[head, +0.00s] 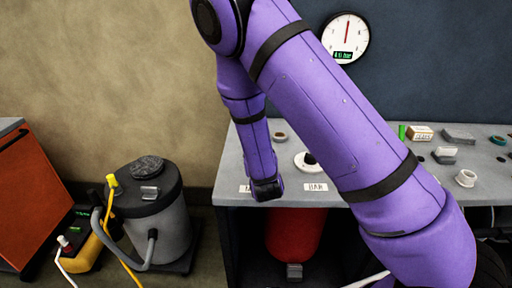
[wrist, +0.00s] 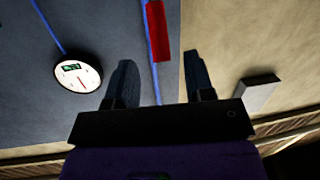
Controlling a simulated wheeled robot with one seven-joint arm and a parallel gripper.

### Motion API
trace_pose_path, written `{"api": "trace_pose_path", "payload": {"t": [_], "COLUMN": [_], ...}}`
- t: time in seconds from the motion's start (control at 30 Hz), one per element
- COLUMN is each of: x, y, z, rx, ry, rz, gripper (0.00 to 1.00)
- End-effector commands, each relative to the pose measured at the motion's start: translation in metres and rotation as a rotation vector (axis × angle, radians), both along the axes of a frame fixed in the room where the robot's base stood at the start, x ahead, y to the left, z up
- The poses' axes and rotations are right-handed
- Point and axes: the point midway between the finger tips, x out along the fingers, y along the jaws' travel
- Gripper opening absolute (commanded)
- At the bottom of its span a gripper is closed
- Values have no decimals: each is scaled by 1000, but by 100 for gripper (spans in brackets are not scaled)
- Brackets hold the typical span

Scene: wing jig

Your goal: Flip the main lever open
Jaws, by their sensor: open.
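My gripper (wrist: 159,65) is open and empty in the wrist view, its two dark fingers apart. A narrow red bar (wrist: 158,30) shows beyond and between the fingertips, near the seam of the dark blue and beige walls. It may be the main lever, but I cannot tell for sure. A visible gap in the picture separates it from the fingertips. In the head view my purple arm covers part of the wall and bench, and the fingers cannot be made out. A white disc with a black knob (head: 308,161) sits on the bench behind a small white label (head: 315,187).
A round gauge (head: 345,38) hangs on the blue wall; it appears upside down in the wrist view (wrist: 78,74). The grey bench (head: 228,163) holds several small parts at right. A red cylinder (head: 294,235) stands below. A grey canister (head: 152,215) with hoses stands at left.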

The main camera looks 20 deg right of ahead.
Motion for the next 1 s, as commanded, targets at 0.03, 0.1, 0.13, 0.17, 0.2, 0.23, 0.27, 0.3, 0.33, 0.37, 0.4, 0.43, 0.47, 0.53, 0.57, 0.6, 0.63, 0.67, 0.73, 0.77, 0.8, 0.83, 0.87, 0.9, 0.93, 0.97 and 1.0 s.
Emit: {"api": "trace_pose_path", "payload": {"t": [0.03,0.1,0.13,0.17,0.2,0.23,0.27,0.3,0.33,0.37,0.4,0.43,0.47,0.53,0.57,0.6,0.63,0.67,0.73,0.77,0.8,0.83,0.87,0.9,0.93,0.97,1.0], "x": [-10,-21,-25,-29,-34,-37,-40,-43,-45,-46,-48,-48,-49,-49,-49,-49,-49,-49,-48,-48,-48,-47,-46,-45,-44,-42,-41], "y": [2,3,4,5,6,6,7,7,7,7,7,8,8,8,8,8,8,8,8,7,7,6,6,5,4,2,1], "z": [1,3,4,4,4,5,5,5,6,6,6,6,6,6,6,6,6,6,6,7,8,10,12,15,19,22,28], "rx": [1,0,-1,0,-1,-1,0,0,0,-1,-1,-1,-1,0,0,0,0,0,1,2,8,14,25,40,55,71,96], "ry": [3,1,1,2,2,1,1,1,2,2,2,2,2,1,1,1,1,1,1,3,7,12,20,35,47,65,89], "rz": [2,0,1,1,1,1,0,0,0,0,0,0,0,0,0,0,0,0,0,-2,-4,-5,-8,-12,-15,-19,-23], "gripper": [48,48,48,48,48,48,48,48,48,48,48,48,48,48,48,48,48,48,48,48,48,48,48,48,48,48,48]}}
